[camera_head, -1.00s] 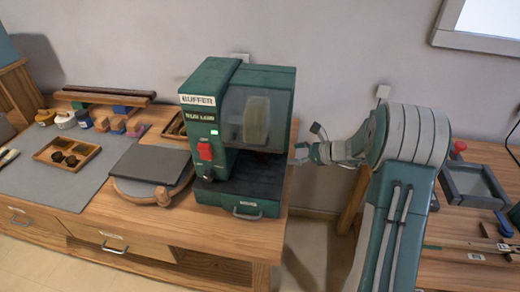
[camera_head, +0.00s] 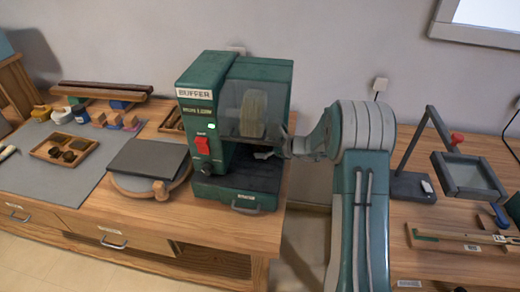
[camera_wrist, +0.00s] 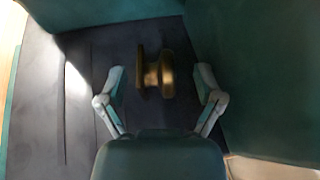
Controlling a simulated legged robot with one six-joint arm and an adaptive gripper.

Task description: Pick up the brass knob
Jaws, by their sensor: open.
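The brass knob (camera_wrist: 155,74) lies on the dark floor of the buffer's bay in the wrist view. It looks like a spool, with a wide flange at one side. My gripper (camera_wrist: 161,80) is open, with one finger on each side of the knob and a gap at both sides. I cannot tell its height above the knob. In the head view my gripper (camera_head: 264,155) reaches into the bay of the green buffer (camera_head: 203,78) from the right. The knob cannot be made out in the head view.
The buffer's green walls stand close around the bay, and a clear guard (camera_head: 240,95) hangs above it. A red switch (camera_head: 202,146) is on its front. A grey turntable board (camera_head: 148,160) is to the left. A framed tray (camera_head: 468,177) is to the right.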

